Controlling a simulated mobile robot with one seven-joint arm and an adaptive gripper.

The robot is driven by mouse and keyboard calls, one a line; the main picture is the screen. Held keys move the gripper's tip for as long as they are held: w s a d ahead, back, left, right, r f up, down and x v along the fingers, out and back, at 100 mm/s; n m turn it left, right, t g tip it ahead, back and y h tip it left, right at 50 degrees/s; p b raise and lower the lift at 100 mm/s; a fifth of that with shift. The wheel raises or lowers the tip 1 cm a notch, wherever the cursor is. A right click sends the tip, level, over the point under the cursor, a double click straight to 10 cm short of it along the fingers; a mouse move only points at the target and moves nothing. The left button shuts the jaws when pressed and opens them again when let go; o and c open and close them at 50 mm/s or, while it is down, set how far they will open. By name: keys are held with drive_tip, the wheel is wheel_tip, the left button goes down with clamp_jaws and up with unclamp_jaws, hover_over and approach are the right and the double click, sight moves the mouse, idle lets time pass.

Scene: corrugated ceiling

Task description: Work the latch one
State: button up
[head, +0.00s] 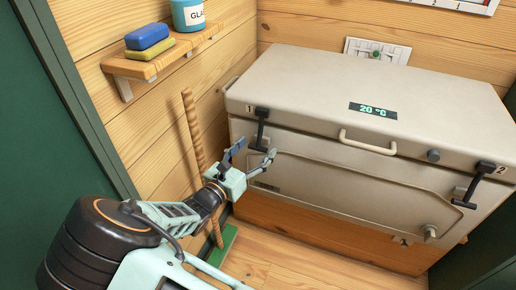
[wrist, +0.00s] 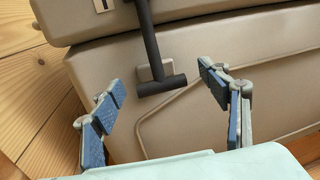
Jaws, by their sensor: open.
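A beige chest (head: 350,120) with a flat lid stands against the wall. Latch one (head: 260,130) is a black lever at the left of its front, under the label 1. In the wrist view the latch (wrist: 150,50) hangs down from the lid, its T-shaped end over a small beige catch block (wrist: 150,72). My gripper (head: 253,152) is open and empty in front of the chest, a little below and left of the latch. In the wrist view its blue-padded fingers (wrist: 162,108) stand apart on either side below the latch end. I see no contact with it.
Latch two (head: 474,182) is at the chest's right end. A lid handle (head: 367,142) and a round knob (head: 433,155) lie between. A wooden stick (head: 194,130) leans by the left wall, below a shelf (head: 165,58) with sponges (head: 148,42) and a jar (head: 188,14).

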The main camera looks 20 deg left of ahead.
drive_tip(key=shift+x, duration=0.95)
drive_tip(key=shift+c, duration=0.3)
drive_tip(key=c, duration=1.6)
drive_tip(key=shift+r, duration=0.1)
